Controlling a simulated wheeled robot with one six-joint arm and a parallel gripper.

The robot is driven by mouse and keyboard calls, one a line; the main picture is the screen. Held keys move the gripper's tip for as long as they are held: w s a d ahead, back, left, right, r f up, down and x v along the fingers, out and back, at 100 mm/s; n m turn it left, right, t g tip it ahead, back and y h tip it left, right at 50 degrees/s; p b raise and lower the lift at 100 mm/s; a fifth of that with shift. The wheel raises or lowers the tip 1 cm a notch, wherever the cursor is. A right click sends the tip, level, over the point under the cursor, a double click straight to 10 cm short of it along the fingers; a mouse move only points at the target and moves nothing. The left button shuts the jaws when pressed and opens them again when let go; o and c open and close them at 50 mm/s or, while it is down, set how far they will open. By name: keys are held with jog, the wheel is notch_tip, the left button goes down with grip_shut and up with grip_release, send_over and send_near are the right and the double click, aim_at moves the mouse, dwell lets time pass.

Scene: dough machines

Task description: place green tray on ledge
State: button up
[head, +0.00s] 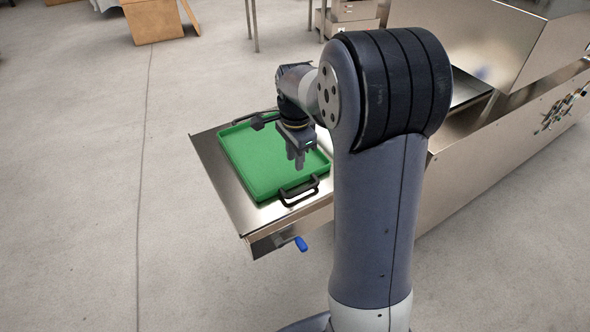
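The green tray (250,160) lies flat on the metal ledge (222,190) at the end of the machine. It has a dark handle (299,191) on its near side and another dark handle (252,121) on its far side. My gripper (296,160) points down over the right part of the tray, seemingly apart from both handles. Its fingers are small and dark here, and I cannot tell whether they are open or shut. My arm hides part of the ledge and the tray's right edge.
The steel machine (500,145) runs from the ledge to the right, with raised side walls. A blue-handled lever (301,244) sticks out under the ledge. Cardboard boxes (153,20) stand at the back. The floor to the left is clear.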

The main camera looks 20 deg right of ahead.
jog(key=shift+r, duration=2.35)
jog(key=shift+f, duration=0.15)
send_near(295, 176)
jog(key=s+f, duration=0.1)
jog(key=f, duration=0.1)
jog(key=s+f, duration=0.1)
jog(key=f, duration=0.1)
jog(key=s+a+f, duration=0.1)
jog(key=f, duration=0.1)
jog(key=shift+r, duration=1.6)
jog(key=shift+f, duration=0.15)
